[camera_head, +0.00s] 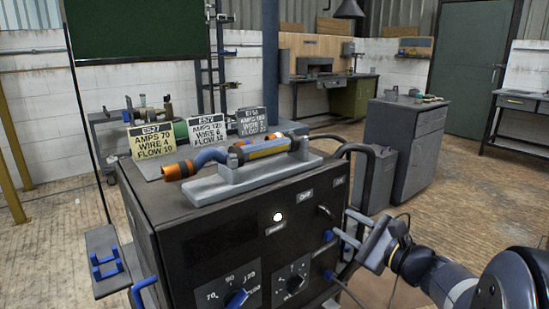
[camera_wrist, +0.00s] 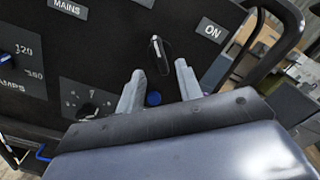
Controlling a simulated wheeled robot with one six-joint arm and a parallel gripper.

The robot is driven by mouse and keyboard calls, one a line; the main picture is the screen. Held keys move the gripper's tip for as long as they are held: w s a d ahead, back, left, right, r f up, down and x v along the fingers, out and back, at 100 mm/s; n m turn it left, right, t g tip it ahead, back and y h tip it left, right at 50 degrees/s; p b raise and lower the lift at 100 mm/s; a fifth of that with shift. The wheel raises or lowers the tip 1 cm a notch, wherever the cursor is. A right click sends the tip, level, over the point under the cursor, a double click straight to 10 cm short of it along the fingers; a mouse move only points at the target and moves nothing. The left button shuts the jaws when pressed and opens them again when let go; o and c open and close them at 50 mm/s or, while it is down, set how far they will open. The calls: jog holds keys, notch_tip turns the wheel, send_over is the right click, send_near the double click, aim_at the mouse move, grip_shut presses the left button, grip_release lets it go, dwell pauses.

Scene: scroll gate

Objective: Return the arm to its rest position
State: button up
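My gripper (camera_head: 346,224) is at the right side of the machine's front panel in the head view, its fingers pointing at the panel. In the wrist view my gripper (camera_wrist: 160,84) has its two grey fingers spread apart with nothing held between them. A blue round part (camera_wrist: 153,98) shows in the gap, apart from both fingers. A black switch lever (camera_wrist: 160,54) sits on the panel just beyond the fingertips. My arm reaches in from the lower right of the head view.
On top are a torch in a grey cradle (camera_head: 250,178) and several cards, including a yellow one (camera_head: 152,141). A grey cabinet (camera_head: 402,150) stands behind right. Open floor lies at right.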

aim_at(330, 215)
jog(key=x, duration=0.5)
jog(key=shift+w+a+b, duration=0.2)
jog(key=shift+b, duration=0.1)
jog(key=shift+d, duration=0.1)
